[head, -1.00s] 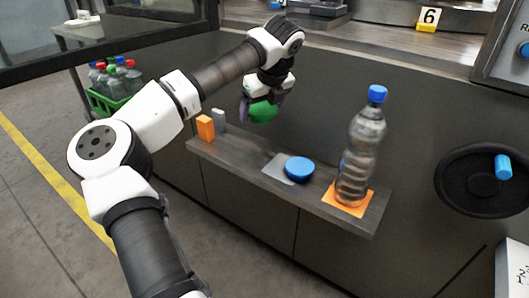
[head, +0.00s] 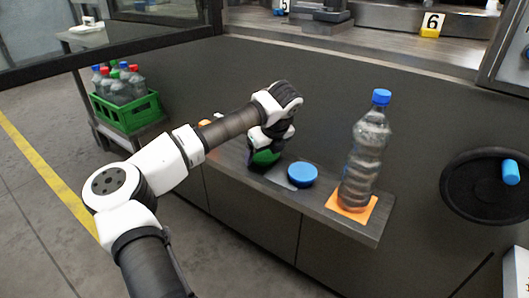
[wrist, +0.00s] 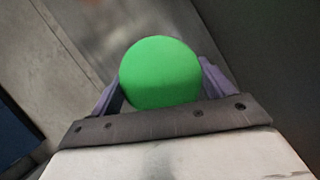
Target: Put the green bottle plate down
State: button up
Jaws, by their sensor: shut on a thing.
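The green bottle plate (wrist: 160,72) is a round green disc held between the two fingers of my gripper (wrist: 163,85) in the wrist view. In the head view the green plate (head: 265,156) shows partly behind my gripper (head: 264,158), low over the grey shelf (head: 232,160). It is just left of the blue round plate (head: 302,174). Whether the green plate touches the shelf cannot be told. The underside of the plate is hidden.
A clear bottle with a blue cap (head: 366,155) stands on an orange square (head: 352,201) at the shelf's right end. An orange block (head: 204,123) shows partly behind my arm. A green crate (head: 126,112) of bottles is at the left.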

jog(key=shift+f, duration=0.2)
jog(key=o, duration=1)
jog(key=shift+o, duration=0.2)
jog(key=shift+r, duration=0.1)
jog(key=shift+r, duration=0.2)
jog(key=p+v, duration=0.1)
jog(key=v, duration=1)
jog(key=shift+r, duration=0.4)
jog(key=shift+s+d, duration=0.1)
